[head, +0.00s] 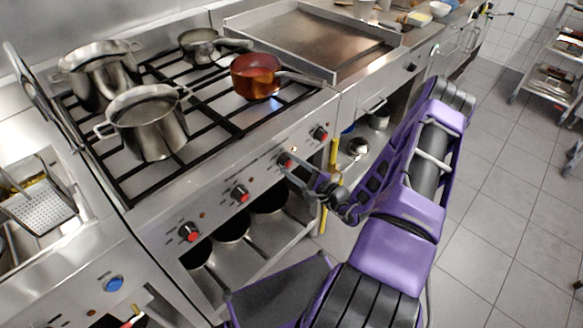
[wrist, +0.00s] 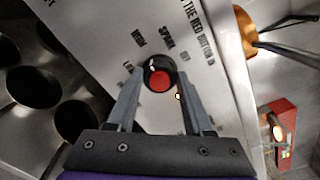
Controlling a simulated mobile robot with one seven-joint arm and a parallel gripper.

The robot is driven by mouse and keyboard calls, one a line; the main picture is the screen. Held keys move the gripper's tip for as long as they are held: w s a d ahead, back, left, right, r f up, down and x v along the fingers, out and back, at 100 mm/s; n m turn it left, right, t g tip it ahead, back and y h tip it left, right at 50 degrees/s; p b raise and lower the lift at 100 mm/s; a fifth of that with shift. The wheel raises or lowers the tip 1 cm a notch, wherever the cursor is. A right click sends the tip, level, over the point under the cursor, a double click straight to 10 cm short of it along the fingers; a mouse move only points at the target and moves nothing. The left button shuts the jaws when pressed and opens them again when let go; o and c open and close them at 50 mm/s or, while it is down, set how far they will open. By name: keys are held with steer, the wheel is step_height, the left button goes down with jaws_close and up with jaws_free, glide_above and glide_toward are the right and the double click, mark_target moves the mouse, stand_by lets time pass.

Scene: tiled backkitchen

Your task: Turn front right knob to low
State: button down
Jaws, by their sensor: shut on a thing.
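The stove's front panel (head: 213,218) carries a row of several red-centred black knobs. My gripper (head: 286,162) is at the third knob (head: 284,159) from the left, with one more knob (head: 320,132) to its right. In the wrist view my gripper (wrist: 160,82) has its two fingers on either side of the round knob (wrist: 160,76), shut on it. LOW is printed to the left and OFF to the right. The fingers hide parts of the knob's sides.
A copper pan (head: 256,84) stands on the right of the grates. Steel pots (head: 150,128) stand at the left and back (head: 200,44). A flat griddle (head: 310,38) is beyond. Yellow posts (head: 334,152) stand close to my gripper.

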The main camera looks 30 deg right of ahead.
steer(key=n+b, duration=0.1)
steer(key=n, duration=0.2)
steer(key=shift+f+n+b, duration=0.2)
steer(key=shift+n+b, duration=0.15)
steer(key=shift+n, duration=0.05)
steer(key=n+b, duration=0.2)
steer(key=n, duration=0.1)
steer(key=shift+f+n, duration=0.1)
steer(key=shift+n, duration=0.2)
steer(key=n+b, duration=0.3)
steer(key=shift+n+b, duration=0.75)
steer(key=shift+n, duration=0.25)
steer(key=shift+r, duration=0.2)
steer(key=shift+c, duration=1.4)
jaws_free()
steer(key=shift+s, duration=0.1)
